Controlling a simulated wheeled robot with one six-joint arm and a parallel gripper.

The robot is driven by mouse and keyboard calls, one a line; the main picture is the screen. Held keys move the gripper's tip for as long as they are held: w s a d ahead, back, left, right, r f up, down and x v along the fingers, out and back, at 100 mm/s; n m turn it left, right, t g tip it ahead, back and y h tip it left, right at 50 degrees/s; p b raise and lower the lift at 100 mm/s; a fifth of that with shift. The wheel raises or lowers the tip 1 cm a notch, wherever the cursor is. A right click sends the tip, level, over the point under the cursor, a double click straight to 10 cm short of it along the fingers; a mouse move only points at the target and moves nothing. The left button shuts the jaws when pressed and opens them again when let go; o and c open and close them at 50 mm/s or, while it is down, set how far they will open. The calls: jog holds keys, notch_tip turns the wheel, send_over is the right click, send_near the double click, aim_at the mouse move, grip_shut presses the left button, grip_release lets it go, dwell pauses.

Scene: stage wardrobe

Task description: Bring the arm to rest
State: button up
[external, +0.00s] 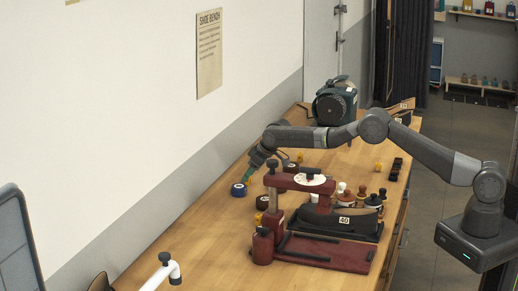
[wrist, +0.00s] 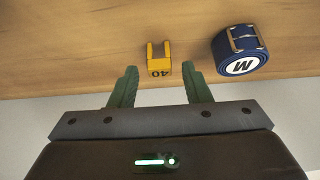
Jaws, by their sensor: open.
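My gripper (external: 249,175) is at the end of my arm, which reaches from the right over the wooden bench toward the wall. Its two green fingers are apart with nothing between them in the wrist view (wrist: 161,72). The fingertips are above the bench, close to a dark blue rolled strap (external: 238,190) with a white lettered face. In the wrist view the blue roll (wrist: 240,52) lies to the right of the fingers. A small yellow clip (wrist: 158,60) marked 40 shows beyond the gap between the fingertips.
A dark red press-like stand (external: 310,250) is on the bench just right of the gripper, with a black shoe form (external: 326,218) marked 40. Several small bottles stand beside it. A dark green machine (external: 335,103) is behind my arm. The wall (external: 150,130) is close on the left.

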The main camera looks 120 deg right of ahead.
jog(key=shift+f, duration=0.1)
jog(key=shift+f, duration=0.3)
jog(key=b+v, duration=0.2)
jog(key=v, duration=1)
jog(key=p+x, duration=0.1)
jog(key=x, duration=1.2)
jog(key=shift+s+a+f+p, duration=0.15)
jog(key=shift+a+p, duration=0.05)
jog(key=shift+p, duration=0.15)
notch_tip(320, 180, up, 11)
jog(key=b, duration=0.1)
jog(key=s+d+g+h+p, duration=0.1)
jog(key=s+d, duration=0.4)
notch_tip(320, 180, down, 10)
jog(key=shift+a+r+p, duration=0.1)
jog(key=shift+a+p, duration=0.05)
jog(key=shift+p, duration=0.95)
jog(key=shift+b+v, duration=1.15)
jog(key=shift+v, duration=1)
